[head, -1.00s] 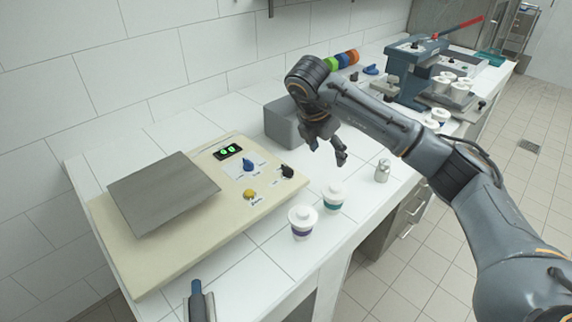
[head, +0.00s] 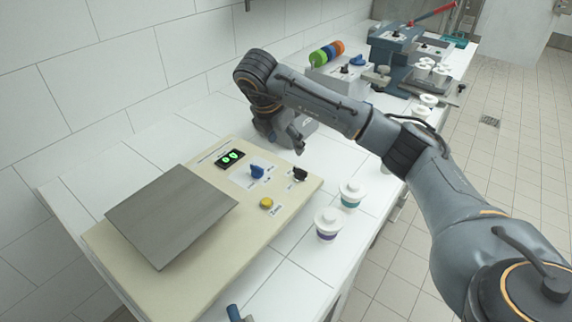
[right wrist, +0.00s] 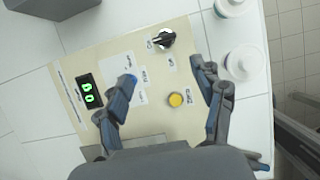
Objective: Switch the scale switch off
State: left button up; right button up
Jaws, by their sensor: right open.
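The scale is a cream board (head: 205,277) with a grey plate (head: 172,215). Its display (head: 231,157) is lit with green digits and also shows in the right wrist view (right wrist: 88,92). A black switch knob (head: 300,174) sits near the board's right corner, a blue knob (head: 257,171) beside it, and a yellow button (head: 266,203) in front. Their labels are too small to read. My right gripper (head: 293,140) is open and empty above the board; in the right wrist view its fingers spread below the black knob (right wrist: 165,39).
Two white-lidded cups (head: 328,222) (head: 351,193) stand right of the board, near the table's front edge. A blue-ended object (head: 235,313) is cut off at the bottom. Behind are coloured rolls (head: 326,54) and a blue-grey press (head: 392,50). A tiled wall bounds the back.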

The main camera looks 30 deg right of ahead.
jog(key=p, duration=0.2)
send_near(300, 169)
jog(key=x, duration=0.2)
jog(key=p+x, duration=0.1)
jog(key=x, duration=0.5)
jog(key=shift+d+f, duration=0.1)
jog(key=shift+f, duration=0.15)
pick_arm(q)
jog(key=r, duration=0.1)
jog(key=d+r, duration=0.1)
jog(key=s+r, duration=0.1)
jog(key=shift+d+r, duration=0.25)
jog(key=shift+r, duration=0.05)
pick_arm(e)
jog(key=c, duration=1.2)
pick_arm(q)
jog(key=shift+s+f, duration=0.1)
jog(key=shift+s, duration=0.1)
pick_arm(e)
jog(key=shift+o, duration=0.2)
